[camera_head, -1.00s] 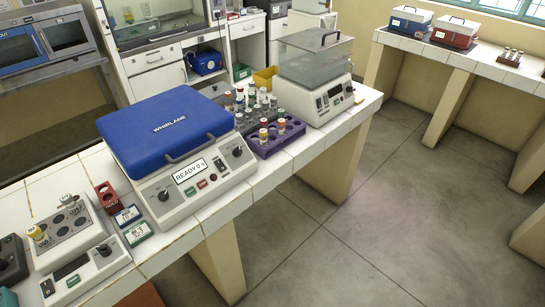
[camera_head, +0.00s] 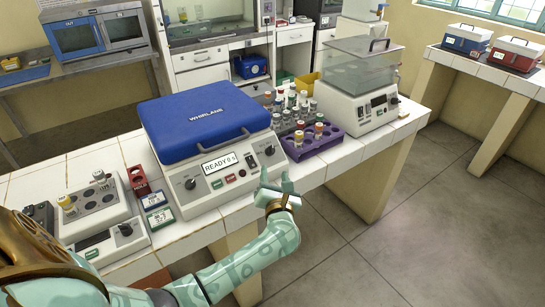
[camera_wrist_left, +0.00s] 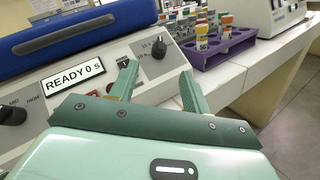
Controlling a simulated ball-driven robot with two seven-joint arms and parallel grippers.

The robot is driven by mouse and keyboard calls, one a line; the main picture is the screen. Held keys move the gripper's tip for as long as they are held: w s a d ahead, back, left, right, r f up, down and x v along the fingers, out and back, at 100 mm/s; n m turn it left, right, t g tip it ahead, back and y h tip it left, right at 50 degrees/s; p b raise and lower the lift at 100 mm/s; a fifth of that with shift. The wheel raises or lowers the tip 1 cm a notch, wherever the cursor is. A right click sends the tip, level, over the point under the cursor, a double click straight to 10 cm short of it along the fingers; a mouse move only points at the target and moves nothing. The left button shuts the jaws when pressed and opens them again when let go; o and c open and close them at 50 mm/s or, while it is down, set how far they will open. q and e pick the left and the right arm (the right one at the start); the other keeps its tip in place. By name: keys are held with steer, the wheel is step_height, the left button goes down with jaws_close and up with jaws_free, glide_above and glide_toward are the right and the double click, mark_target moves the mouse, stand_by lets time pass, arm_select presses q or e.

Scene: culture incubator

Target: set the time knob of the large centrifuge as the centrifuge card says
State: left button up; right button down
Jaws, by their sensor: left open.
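The large centrifuge (camera_head: 240,180) has a blue lid marked WHIRLANE, shut, and a display reading READY 0 s. Its front has a left knob (camera_head: 190,183) and a right knob (camera_head: 269,150). My left gripper (camera_head: 275,175) is open and empty, just in front of the panel's right end. In the wrist view, the right knob shows between and beyond its fingers (camera_wrist_left: 158,75). A blue-edged card (camera_head: 155,199) and a green-edged card (camera_head: 160,217) stand left of the centrifuge; their text is too small to read.
A purple tube rack (camera_head: 325,142) stands right of the centrifuge, with a clear-lidded machine (camera_head: 365,108) beyond. A small device with vials (camera_head: 95,200) and a red rack (camera_head: 138,181) stand to the left. The floor in front of the bench is clear.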

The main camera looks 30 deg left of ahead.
mark_target(272, 154)
arm_select(q)
steer(key=b+x, duration=0.1)
steer(key=x, duration=0.8)
steer(key=shift+w+a+b, duration=0.15)
steer(key=shift+w+b, duration=0.05)
steer(key=shift+b, duration=0.1)
steer(key=c, duration=1)
